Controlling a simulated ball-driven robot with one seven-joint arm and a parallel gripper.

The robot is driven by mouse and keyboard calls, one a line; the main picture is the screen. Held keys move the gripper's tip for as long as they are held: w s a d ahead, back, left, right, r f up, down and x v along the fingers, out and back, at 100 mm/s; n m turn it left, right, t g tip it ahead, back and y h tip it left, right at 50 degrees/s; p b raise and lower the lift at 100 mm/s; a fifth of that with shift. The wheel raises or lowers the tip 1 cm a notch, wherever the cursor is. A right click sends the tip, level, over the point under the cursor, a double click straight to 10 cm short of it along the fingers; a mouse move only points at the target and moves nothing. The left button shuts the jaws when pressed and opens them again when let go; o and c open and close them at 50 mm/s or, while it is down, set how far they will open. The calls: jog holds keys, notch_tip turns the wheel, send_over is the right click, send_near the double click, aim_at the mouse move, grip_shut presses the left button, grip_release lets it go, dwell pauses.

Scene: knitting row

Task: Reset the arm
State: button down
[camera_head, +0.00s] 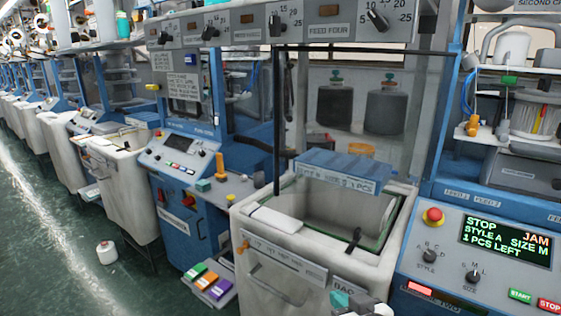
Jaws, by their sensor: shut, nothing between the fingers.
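A small teal and white piece shows at the bottom edge, right of centre, in front of the white bin. It looks like part of my arm, but the picture cuts it off. My gripper's fingers cannot be made out. The nearest machine's control panel (478,262) is at the right. Its screen (506,243) reads STOP, JAM, STYLE A, SIZE M, 1 PCS LEFT. A red mushroom button (433,215) sits left of the screen.
A white bin (262,275) with an open top stands front centre, with a blue labelled box (343,168) at its back. Coloured boxes (208,280) and a white cone (106,252) are on the green floor (50,260). The left aisle is mostly clear.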

jog(key=s+d+f+m+g+h, duration=0.1)
jog(key=s+d+f+g, duration=0.2)
jog(key=s+d+f, duration=0.35)
jog(key=s+d+f+m+g+h, duration=0.1)
jog(key=s+d+f+g+h, duration=0.15)
jog(key=s+f, duration=0.7)
jog(key=s+d+f+g, duration=0.2)
jog(key=s+g, duration=0.1)
jog(key=s, duration=0.6)
jog(key=s+d+f+m+g, duration=0.1)
jog(key=s+d+g, duration=0.2)
jog(key=s, duration=0.7)
jog(key=shift+s+d+f, duration=0.3)
jog(key=shift+d+f, duration=0.05)
jog(key=shift+d+h, duration=0.1)
jog(key=shift+h, duration=0.15)
